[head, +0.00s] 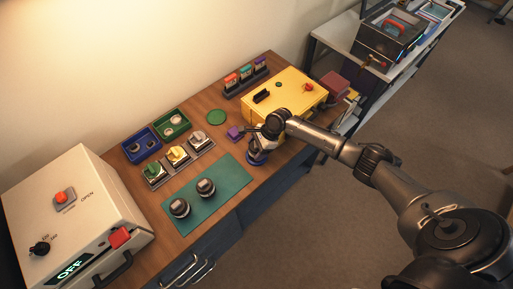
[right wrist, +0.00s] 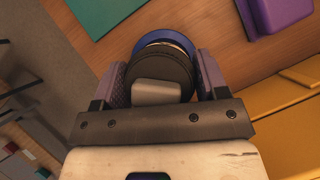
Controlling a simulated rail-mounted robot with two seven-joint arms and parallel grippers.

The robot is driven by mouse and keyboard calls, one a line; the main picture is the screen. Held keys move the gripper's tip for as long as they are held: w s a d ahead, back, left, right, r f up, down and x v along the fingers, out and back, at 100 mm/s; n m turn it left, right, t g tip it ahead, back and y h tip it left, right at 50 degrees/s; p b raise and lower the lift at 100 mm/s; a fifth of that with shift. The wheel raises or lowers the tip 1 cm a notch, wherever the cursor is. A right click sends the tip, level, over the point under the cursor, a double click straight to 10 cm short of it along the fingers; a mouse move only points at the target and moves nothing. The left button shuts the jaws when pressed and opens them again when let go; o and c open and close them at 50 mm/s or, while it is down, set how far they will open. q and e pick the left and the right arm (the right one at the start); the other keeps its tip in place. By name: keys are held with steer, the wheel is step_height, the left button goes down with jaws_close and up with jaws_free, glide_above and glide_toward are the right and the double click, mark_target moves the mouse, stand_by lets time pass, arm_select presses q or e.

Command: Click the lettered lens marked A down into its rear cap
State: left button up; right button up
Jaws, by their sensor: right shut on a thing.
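My right gripper (head: 262,148) is at the table's front edge, right of the green mat (head: 224,206). In the right wrist view, the right gripper (right wrist: 160,88) is shut on a dark round lens (right wrist: 172,66) with a grey block on top. A blue round piece (right wrist: 166,39) shows just beyond the lens; it also shows below the gripper in the head view (head: 256,158). I cannot tell whether lens and blue piece are seated together. No letter is readable. Two dark lenses (head: 180,208) (head: 206,187) stand on the mat. My left gripper is not in view.
A purple block (head: 236,133) and yellow case (head: 285,100) are close to the right gripper. Blue (head: 131,145) and green (head: 164,124) trays and a grey rack (head: 187,164) stand behind the mat. A white machine (head: 75,190) marked OFF stands left.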

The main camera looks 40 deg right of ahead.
arm_select(q)
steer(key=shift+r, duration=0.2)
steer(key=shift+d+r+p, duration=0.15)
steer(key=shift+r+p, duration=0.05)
steer(key=shift+p, duration=0.15)
stand_by(0.5)
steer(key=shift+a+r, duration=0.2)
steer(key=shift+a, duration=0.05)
stand_by(0.4)
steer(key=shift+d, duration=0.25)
stand_by(0.4)
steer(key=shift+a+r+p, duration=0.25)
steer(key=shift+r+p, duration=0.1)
steer(key=shift+p, duration=0.2)
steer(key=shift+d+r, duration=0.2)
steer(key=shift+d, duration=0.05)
stand_by(0.6)
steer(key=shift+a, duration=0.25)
stand_by(0.5)
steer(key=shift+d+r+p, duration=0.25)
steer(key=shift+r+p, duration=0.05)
steer(key=shift+p, duration=0.2)
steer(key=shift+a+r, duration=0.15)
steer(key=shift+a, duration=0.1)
stand_by(0.6)
